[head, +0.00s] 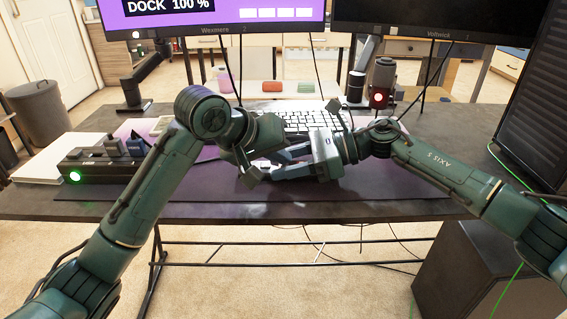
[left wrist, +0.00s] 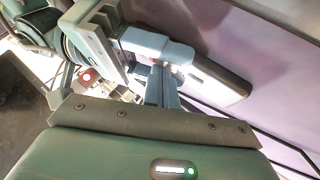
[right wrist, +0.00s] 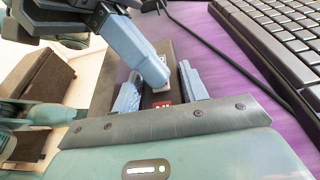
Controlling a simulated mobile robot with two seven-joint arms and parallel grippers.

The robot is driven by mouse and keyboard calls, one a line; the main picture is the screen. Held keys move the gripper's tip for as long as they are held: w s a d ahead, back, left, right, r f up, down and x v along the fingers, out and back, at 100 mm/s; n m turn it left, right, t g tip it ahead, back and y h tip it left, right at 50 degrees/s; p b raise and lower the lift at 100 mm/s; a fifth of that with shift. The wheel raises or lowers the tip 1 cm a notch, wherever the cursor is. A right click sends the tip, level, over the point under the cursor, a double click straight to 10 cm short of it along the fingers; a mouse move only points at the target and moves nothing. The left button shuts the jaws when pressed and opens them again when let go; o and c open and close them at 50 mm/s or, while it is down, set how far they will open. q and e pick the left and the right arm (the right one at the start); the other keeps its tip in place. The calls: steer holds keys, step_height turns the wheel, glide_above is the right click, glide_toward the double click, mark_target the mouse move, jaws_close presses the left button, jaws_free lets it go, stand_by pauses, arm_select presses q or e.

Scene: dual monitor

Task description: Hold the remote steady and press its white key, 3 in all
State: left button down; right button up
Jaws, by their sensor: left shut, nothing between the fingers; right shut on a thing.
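The remote is a dark slab held over the desk mat. In the right wrist view the remote (right wrist: 181,51) sits between the two blue fingers of my right gripper (right wrist: 160,90), with a small red patch near its close end. My left gripper's shut blue fingers reach onto the remote's face there, with a pale spot beside their tip. I cannot tell whether the tip touches the white key, which is mostly hidden. The left wrist view shows the remote (left wrist: 222,84) beyond my left gripper (left wrist: 160,75). In the head view my right gripper (head: 285,162) meets the left one at mid-desk.
A keyboard (head: 305,121) lies behind the grippers. A black box with a green light (head: 95,165) stands at left, and a dark cylinder with a red light (head: 381,80) at back right. One monitor (head: 215,12) reads DOCK 100 %. The mat's right part is clear.

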arm_select(q)
steer(key=shift+r, duration=0.75)
steer(key=shift+r, duration=2.55)
arm_select(e)
steer(key=o, duration=0.8)
steer(key=shift+o, duration=0.2)
